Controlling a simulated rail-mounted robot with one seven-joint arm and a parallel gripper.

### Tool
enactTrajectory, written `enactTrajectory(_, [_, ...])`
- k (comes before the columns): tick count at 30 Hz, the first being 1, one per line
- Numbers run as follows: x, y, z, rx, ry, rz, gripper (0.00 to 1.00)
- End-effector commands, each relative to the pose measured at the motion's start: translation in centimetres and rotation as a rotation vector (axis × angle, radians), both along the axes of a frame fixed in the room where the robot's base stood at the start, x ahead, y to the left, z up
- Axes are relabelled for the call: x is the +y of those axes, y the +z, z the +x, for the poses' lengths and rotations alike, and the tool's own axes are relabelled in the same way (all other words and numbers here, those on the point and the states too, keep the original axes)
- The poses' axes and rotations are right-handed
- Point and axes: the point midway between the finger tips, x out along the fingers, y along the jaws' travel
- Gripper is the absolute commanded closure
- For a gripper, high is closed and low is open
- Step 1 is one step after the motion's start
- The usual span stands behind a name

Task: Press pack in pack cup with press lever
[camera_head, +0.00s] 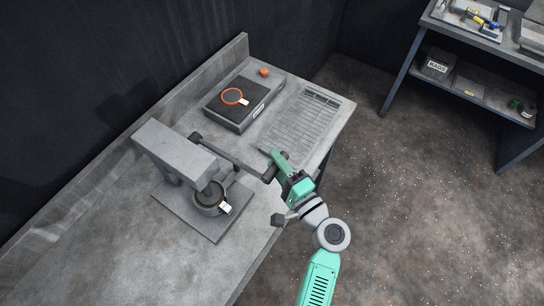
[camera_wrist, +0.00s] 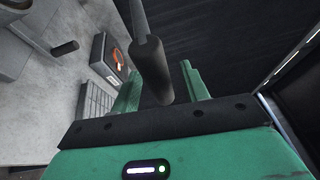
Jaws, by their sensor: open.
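The grey press (camera_head: 172,152) stands on the bench. Its press lever (camera_head: 236,159) sticks out to the right and ends in a dark grip. The pack cup (camera_head: 209,205), with a white tag, sits under the press head on the base plate. The pack is hard to make out inside it. My green gripper (camera_head: 274,164) is at the lever's outer end. In the wrist view, the lever's dark grip (camera_wrist: 153,66) lies between the two open fingers of my gripper (camera_wrist: 160,76). I cannot tell whether either finger touches it.
A box with a dark top (camera_head: 221,109) stands farther back, with an orange ring (camera_head: 233,96) on it. An orange knob (camera_head: 264,72) is behind it. A slatted grate (camera_head: 298,125) lies near the bench's right edge. The bench's front left is clear. A shelf (camera_head: 470,42) stands far right.

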Motion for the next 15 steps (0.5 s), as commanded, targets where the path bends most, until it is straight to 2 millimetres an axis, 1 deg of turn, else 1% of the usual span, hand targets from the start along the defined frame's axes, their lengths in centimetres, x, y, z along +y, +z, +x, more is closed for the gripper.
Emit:
enactTrajectory(1, [0.4,0.1,0.6,0.0,0.001,0.0,0.55])
enactTrajectory(5, [1.1,0.2,1.6,0.0,0.0,-0.001,0.55])
enactTrajectory(13, [1.2,0.2,1.8,0.0,0.0,-0.001,0.55])
enactTrajectory(14, [1.2,0.2,1.8,0.0,0.0,-0.001,0.59])
enactTrajectory(15, [1.2,0.2,1.8,0.0,0.0,-0.001,0.67])
